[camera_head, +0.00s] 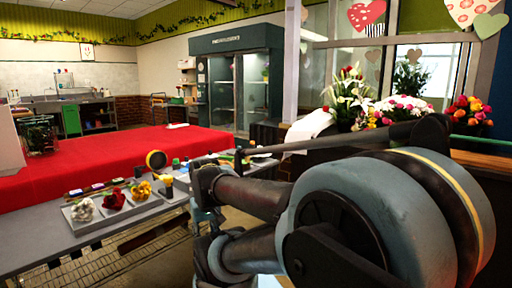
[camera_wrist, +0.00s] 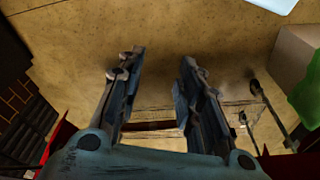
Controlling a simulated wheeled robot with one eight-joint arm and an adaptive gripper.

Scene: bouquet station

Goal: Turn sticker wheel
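A round yellow-and-black thing (camera_head: 156,160) stands upright at the back of the grey table in the head view. It may be the sticker wheel, but it is too small to be sure. My gripper (camera_wrist: 160,62) is open in the wrist view, its two fingers apart with nothing between them. Tan floor shows beyond the fingertips. No sticker wheel can be made out in the wrist view. In the head view my arm covers the right foreground, and I cannot make out the fingertips there.
The grey table (camera_head: 40,243) holds a tray with white, red and yellow flower heads (camera_head: 140,190). A red-covered table (camera_head: 100,152) stands behind. Bouquets (camera_head: 350,95) stand on a counter at right. A green thing (camera_wrist: 306,92) and thin dark rods lie right of my gripper.

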